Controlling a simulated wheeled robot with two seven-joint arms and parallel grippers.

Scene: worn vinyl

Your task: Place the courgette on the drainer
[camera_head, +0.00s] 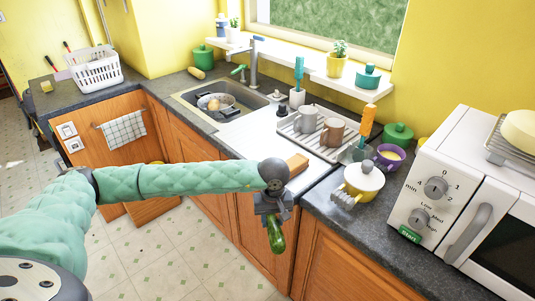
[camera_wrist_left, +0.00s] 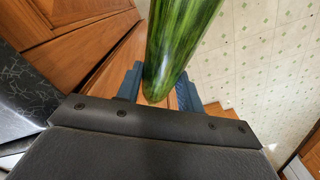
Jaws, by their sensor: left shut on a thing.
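The courgette (camera_head: 277,236) is dark green and hangs below my left gripper (camera_head: 272,212), in front of the wooden cabinet doors and below counter height. My left gripper is shut on it. In the left wrist view the striped courgette (camera_wrist_left: 182,40) sits between the two blue-grey fingers (camera_wrist_left: 158,88) and sticks out past the top edge. The drainer (camera_head: 302,142), a pale ribbed rack, stands on the counter behind and above the gripper. It holds a grey mug (camera_head: 306,118) and a brown mug (camera_head: 332,132). My right gripper is not in view.
A sink (camera_head: 240,97) with a pot (camera_head: 215,103) lies left of the drainer. A wooden block (camera_head: 297,162) is at the counter edge behind my wrist. White counter left of the drainer is clear.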

